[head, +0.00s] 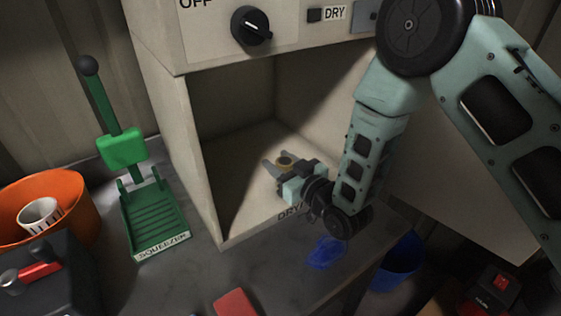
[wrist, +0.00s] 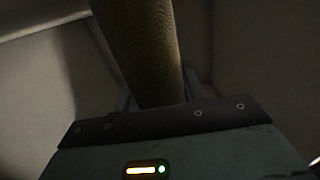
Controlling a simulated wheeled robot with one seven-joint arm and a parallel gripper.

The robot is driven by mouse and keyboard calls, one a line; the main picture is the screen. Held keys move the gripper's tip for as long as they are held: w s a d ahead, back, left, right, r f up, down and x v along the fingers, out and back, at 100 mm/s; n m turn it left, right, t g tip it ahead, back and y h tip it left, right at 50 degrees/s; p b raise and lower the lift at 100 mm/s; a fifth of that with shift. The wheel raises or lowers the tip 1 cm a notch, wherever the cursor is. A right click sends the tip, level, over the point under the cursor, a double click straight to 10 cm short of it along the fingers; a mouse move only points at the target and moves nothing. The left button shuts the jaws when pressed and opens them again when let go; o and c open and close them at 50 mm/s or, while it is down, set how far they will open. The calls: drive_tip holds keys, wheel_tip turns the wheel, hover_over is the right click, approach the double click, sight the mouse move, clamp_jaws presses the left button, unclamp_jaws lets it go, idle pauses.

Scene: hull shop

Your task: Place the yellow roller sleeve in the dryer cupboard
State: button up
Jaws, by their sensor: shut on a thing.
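The dryer cupboard (head: 183,140) stands open on the bench, with an OFF/DRY dial panel above its opening. My gripper (head: 280,163) reaches inside the opening from the right. In the wrist view the sleeve (wrist: 145,45) is a dark yellow, textured cylinder running up from the gripper, between the fingers. The lower part of the sleeve is hidden by my gripper. I cannot tell whether the sleeve touches the cupboard floor.
A green squeezer (head: 155,220) stands left of the cupboard. An orange bucket (head: 70,195) with a white striped sleeve (head: 40,215) is at far left. A blue cloth-like item (head: 327,252) and a red block (head: 235,303) lie in front. A blue bucket (head: 398,262) is at right.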

drive_tip(key=o, duration=1)
drive_tip(key=shift+c, duration=0.2)
drive_tip(key=s+d+r+g+h+b, duration=0.1)
drive_tip(key=s+d+r+g+h, duration=0.1)
drive_tip(key=s, duration=0.8)
drive_tip(key=s+d+r+g+h+b, duration=0.1)
drive_tip(key=s+d+g+h, duration=0.4)
drive_tip(key=s, duration=0.5)
drive_tip(key=s+d+r+g+h+b, duration=0.1)
drive_tip(key=s+d+r+g+h, duration=0.2)
drive_tip(key=s+d+g, duration=0.3)
drive_tip(key=s+g, duration=0.1)
drive_tip(key=s, duration=0.3)
drive_tip(key=shift+s+d+r+h, duration=0.35)
drive_tip(key=shift+d+h, duration=0.05)
